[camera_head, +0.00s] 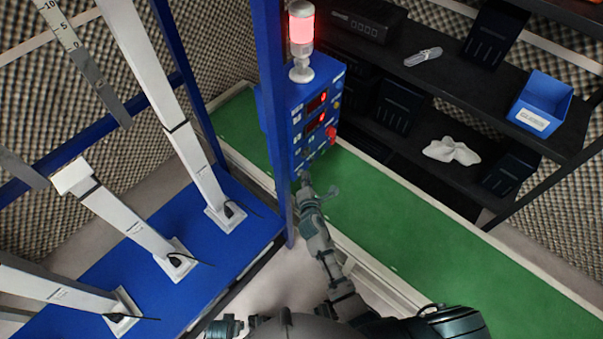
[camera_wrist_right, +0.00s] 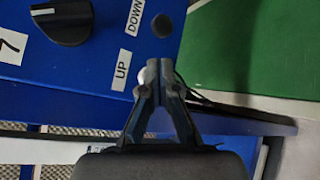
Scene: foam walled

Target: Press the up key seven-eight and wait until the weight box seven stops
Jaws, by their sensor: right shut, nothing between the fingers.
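The blue control box (camera_head: 308,115) stands on a blue post, with red displays, small keys and a red knob on its face. In the wrist view its face shows an UP label (camera_wrist_right: 122,70), a DOWN label (camera_wrist_right: 135,17) and a dark key (camera_wrist_right: 161,25) beside DOWN. My right gripper (camera_head: 305,178) is shut and empty at the lower part of the box. In the wrist view its fingertips (camera_wrist_right: 159,66) are beside the UP label and hide the key there; contact cannot be told. I cannot tell which part is weight box seven. My left gripper (camera_head: 226,326) shows partly at the bottom edge.
A lit red signal lamp (camera_head: 301,30) tops the box. White columns (camera_head: 165,90) stand on a blue base (camera_head: 220,245) at left. Black shelves (camera_head: 470,70) at right hold a blue bin (camera_head: 541,102) and a white cloth (camera_head: 452,151). Green floor (camera_head: 420,235) is clear.

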